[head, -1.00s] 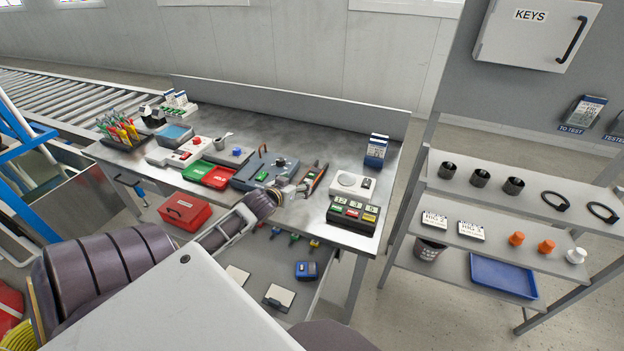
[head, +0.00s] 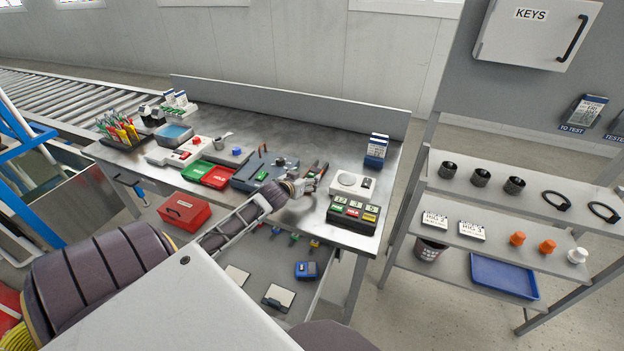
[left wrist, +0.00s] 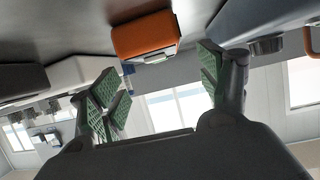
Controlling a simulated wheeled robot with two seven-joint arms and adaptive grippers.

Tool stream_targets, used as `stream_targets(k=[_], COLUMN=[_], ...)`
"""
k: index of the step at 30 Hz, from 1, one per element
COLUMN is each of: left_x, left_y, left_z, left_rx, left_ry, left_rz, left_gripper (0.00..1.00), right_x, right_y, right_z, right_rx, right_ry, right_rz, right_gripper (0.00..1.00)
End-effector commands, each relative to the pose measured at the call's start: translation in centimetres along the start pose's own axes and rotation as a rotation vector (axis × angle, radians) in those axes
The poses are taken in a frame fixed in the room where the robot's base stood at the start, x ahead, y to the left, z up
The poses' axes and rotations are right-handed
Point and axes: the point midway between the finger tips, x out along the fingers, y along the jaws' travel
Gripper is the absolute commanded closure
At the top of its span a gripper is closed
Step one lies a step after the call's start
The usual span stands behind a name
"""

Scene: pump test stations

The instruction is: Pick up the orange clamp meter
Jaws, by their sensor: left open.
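The orange clamp meter (left wrist: 145,36) lies on the workbench and shows in the left wrist view at the top middle, an orange body with a grey end. In the head view its dark, orange-edged body (head: 319,169) is partly hidden behind my left gripper (head: 308,185). In the left wrist view my left gripper (left wrist: 160,85) has its green-padded fingers spread wide and empty. The meter appears ahead of the gap between the fingertips, with no contact visible. My right gripper is not in view.
A blue-grey unit (head: 262,173) is left of the gripper. A white device with a round top (head: 352,184) and a dark button box (head: 352,214) are close to its right. A blue card holder (head: 375,151) stands behind. The bench's back middle is clear.

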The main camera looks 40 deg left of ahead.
Motion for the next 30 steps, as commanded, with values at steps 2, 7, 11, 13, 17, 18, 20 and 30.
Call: stream_targets(k=[2, 7, 11, 13, 17, 18, 20, 30], left_x=[0.2, 0.3, 0.3, 0.3, 0.5, 0.7, 0.9, 3.3], left_y=[0.0, 0.0, 0.0, 0.0, 0.0, 0.0, 0.0, 0.0], left_z=[-0.1, -0.1, -0.1, -0.1, -0.1, 0.0, 0.0, -0.1], left_rx=[0.000, 0.000, 0.000, 0.000, 0.000, 0.000, 0.000, -0.001], left_ry=[0.002, 0.001, 0.001, 0.001, 0.001, 0.000, 0.000, 0.002], left_rz=[0.000, 0.000, 0.000, 0.001, 0.000, 0.000, 0.000, 0.000], left_gripper=[0.23, 0.23, 0.23, 0.23, 0.23, 0.23, 0.23, 0.23], right_x=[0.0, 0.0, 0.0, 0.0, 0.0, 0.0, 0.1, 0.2], right_y=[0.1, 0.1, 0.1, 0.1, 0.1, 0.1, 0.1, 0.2], right_z=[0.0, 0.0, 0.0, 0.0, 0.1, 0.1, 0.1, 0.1], right_rx=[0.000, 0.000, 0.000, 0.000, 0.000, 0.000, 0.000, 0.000], right_ry=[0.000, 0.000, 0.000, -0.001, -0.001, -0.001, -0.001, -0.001], right_rz=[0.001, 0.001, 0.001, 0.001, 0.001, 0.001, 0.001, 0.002], right_gripper=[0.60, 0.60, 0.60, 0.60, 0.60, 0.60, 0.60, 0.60])
